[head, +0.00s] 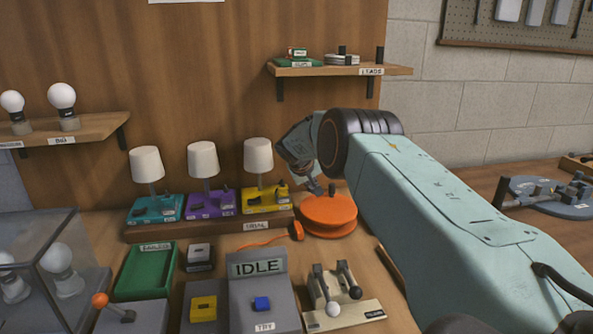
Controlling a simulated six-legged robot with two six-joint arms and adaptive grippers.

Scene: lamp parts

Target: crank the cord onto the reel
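The orange reel (328,217) sits on the bench right of the lamp row, with a small dark crank knob (332,188) standing on its top. An orange cord (262,242) lies on the bench left of the reel, with a round orange end piece (297,231) close to the reel's left edge. My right arm comes in from the right, and my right gripper (318,187) points down at the knob. Its fingertips are small and partly hidden, so I cannot tell whether they grip or only touch the knob. My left gripper is not in view.
Three lamps on teal, purple and yellow bases (265,200) stand on a low shelf behind. In front are a green tray (146,272), an IDLE panel (258,268) and a lever box (340,305). A wall shelf (340,70) hangs above the reel. My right arm hides much of the right bench.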

